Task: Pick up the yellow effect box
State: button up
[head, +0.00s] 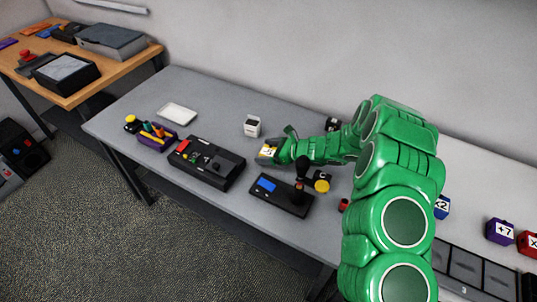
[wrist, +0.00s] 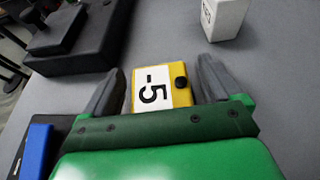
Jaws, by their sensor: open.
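The yellow effect box (wrist: 183,97) has a white face marked "-5" and a small black knob. It sits on the grey table between the two open fingers of my gripper (wrist: 164,90) in the wrist view. Gaps show between the box and the fingers, wider on the right. Its near part is hidden by my gripper's body. In the head view the yellow box (head: 267,150) shows only in part at the tip of my green arm, and my gripper (head: 268,154) is around it there.
A white box (head: 252,126) stands behind the yellow box. A black control panel (head: 207,163) lies to the left, and a black device with a blue screen (head: 281,194) lies in front. A black joystick and a yellow-topped item (head: 322,186) are close to my arm.

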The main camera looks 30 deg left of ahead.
jog(key=shift+a+f, duration=0.15)
jog(key=shift+a, duration=0.4)
jog(key=shift+c, duration=0.4)
jog(key=c, duration=1.1)
